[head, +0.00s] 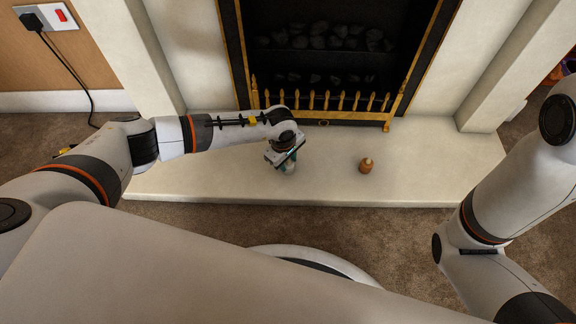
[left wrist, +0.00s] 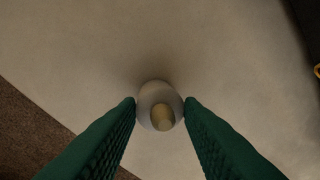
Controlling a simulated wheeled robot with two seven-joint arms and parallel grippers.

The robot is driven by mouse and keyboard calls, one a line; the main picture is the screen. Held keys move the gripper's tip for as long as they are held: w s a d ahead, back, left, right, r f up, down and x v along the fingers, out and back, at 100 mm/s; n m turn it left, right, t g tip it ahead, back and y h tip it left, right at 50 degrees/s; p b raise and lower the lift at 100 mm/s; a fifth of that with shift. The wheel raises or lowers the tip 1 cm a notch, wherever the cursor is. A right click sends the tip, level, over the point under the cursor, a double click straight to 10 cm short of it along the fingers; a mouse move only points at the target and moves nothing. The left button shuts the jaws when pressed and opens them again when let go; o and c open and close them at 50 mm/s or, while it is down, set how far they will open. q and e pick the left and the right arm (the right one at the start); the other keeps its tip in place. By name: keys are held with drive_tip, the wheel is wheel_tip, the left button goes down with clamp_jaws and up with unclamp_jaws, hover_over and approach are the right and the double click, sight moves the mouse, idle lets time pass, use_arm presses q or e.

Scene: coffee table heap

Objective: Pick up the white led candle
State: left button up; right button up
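The white LED candle (left wrist: 147,100) is small and rounded, with a yellowish flame-like tip facing the camera in the left wrist view. In the head view a small whitish part of it (head: 290,168) shows just below my left gripper (head: 287,160), low over the hearth. In the left wrist view the green fingers of my left gripper (left wrist: 160,101) sit one on each side of the candle, their tips against its sides with no clear gap. The candle seems to stand on the hearth. My right gripper is out of view; only its arm shows at the right.
The pale stone hearth (head: 420,182) is mostly clear. A small brown egg-shaped object (head: 366,166) stands on it to the right of my left gripper. The brass-railed fireplace (head: 330,102) is behind. Brown carpet (head: 230,222) lies in front. A black cable (head: 72,68) hangs at the left.

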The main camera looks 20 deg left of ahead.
use_arm(q)
drive_tip(key=c, duration=0.3)
drive_tip(key=shift+r, duration=0.1)
drive_tip(key=shift+c, duration=0.2)
